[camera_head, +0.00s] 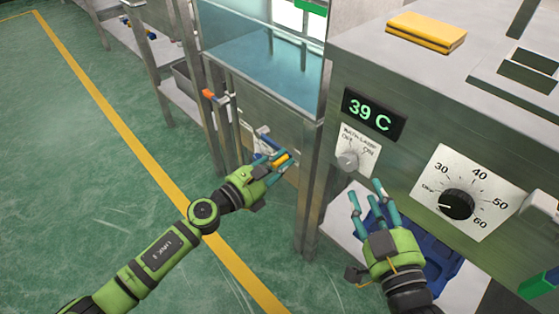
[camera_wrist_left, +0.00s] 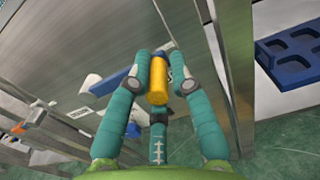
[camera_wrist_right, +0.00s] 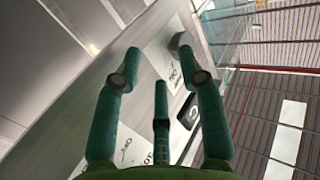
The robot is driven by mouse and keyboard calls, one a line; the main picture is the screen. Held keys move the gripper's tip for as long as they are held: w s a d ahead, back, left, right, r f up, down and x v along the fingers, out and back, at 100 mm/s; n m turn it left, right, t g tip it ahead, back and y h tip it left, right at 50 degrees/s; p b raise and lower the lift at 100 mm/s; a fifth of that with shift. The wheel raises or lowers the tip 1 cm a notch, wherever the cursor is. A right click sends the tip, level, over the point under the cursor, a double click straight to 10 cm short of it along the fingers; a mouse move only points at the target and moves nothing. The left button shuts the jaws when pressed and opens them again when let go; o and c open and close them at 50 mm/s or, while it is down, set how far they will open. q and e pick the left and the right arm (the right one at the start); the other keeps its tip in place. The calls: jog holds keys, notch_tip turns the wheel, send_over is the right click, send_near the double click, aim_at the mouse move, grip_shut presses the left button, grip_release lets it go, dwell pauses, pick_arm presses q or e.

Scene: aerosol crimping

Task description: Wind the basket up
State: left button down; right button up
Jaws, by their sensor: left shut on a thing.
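My left gripper (camera_head: 277,157) is shut on a yellow crank handle (camera_wrist_left: 158,82) at the front of the steel water tank. The handle also shows between its fingers in the head view (camera_head: 282,160). A pale winch part (camera_head: 263,134) with a blue piece (camera_wrist_left: 108,84) sits beside the handle on the tank front. The basket is not clearly visible in any view. My right gripper (camera_head: 368,203) is open and empty, in front of the control panel of the steel machine.
The water tank (camera_head: 258,112) has clear walls and bluish water. The machine on the right has a 39 C display (camera_head: 374,115), an on/off knob (camera_head: 347,160) and a temperature dial (camera_head: 457,204). A blue tray (camera_head: 437,262) lies below. Green floor on the left is open.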

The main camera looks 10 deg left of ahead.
pick_arm(q)
jog(key=shift+a+f, duration=0.2)
jog(key=shift+f, duration=0.15)
jog(key=c, duration=1.2)
grip_release()
jog(key=shift+w, duration=0.1)
jog(key=shift+r, duration=0.15)
jog(key=v, duration=1.2)
